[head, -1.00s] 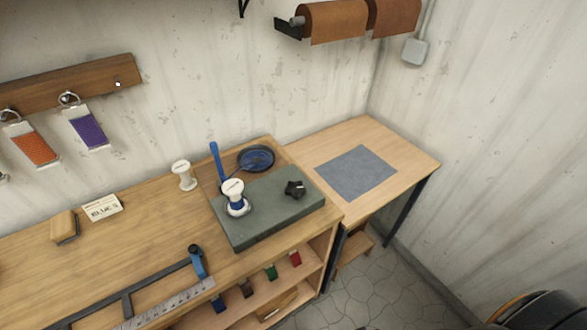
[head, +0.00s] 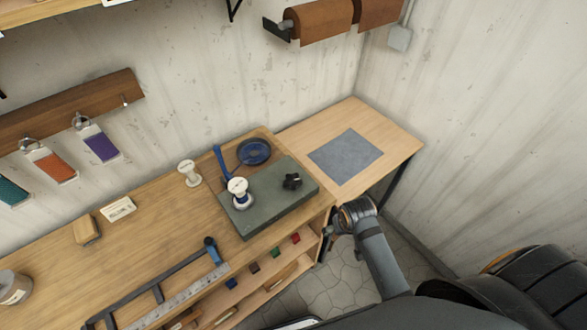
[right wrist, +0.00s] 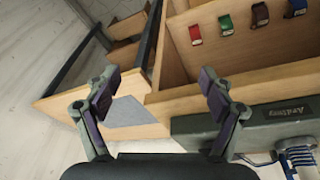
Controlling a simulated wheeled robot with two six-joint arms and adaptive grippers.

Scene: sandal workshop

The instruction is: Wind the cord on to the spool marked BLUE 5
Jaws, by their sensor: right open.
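A grey-green winder (head: 250,222) stands on the workbench, with a black knob (head: 292,181) at its right. A white spool (head: 238,186) with some blue on it stands upright on the winder. A dark blue coil or dish (head: 254,152) lies behind it, beside an upright blue piece (head: 220,160). My left gripper is out of view.
Another white spool (head: 189,172) and a label card (head: 118,209) stand left of the winder. A ruler frame (head: 180,295) lies at the front. A side table (head: 400,145) with a grey mat (head: 345,156) adjoins at right. Shelves with coloured items (right wrist: 195,34) are under the bench.

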